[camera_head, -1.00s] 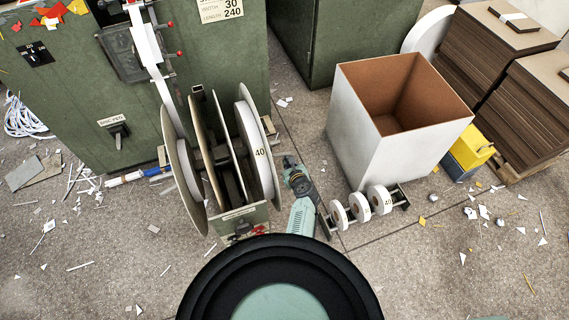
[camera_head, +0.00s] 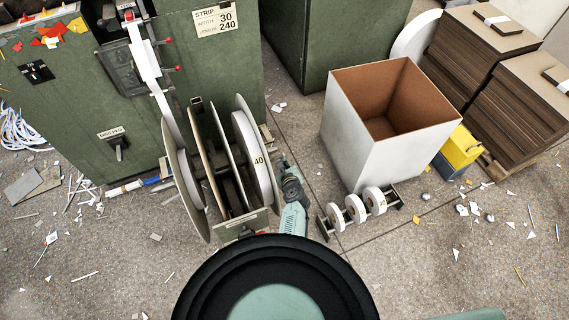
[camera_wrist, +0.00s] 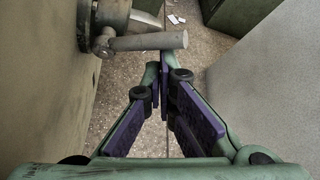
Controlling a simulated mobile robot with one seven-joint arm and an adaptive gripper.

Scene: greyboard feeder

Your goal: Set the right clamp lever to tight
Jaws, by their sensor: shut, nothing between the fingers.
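The right clamp lever (camera_wrist: 148,41) shows in the wrist view as a grey rod pointing right from a round metal hub (camera_wrist: 112,16). In the head view I cannot make it out beside the right-hand reel (camera_head: 260,165), which is marked 40. My gripper (camera_wrist: 159,70) is shut and empty. Its fingertips are just below the lever rod in the wrist picture, and I cannot tell whether they touch it. In the head view my gripper (camera_head: 285,162) is at the right side of that reel.
A white open box (camera_head: 355,140) stands to the right, with a rack of small rolls (camera_head: 356,208) before it. The green machine (camera_head: 60,110) stands behind the reels at left. Scraps litter the floor. A pale wall-like surface (camera_wrist: 270,80) borders the gripper's right in the wrist view.

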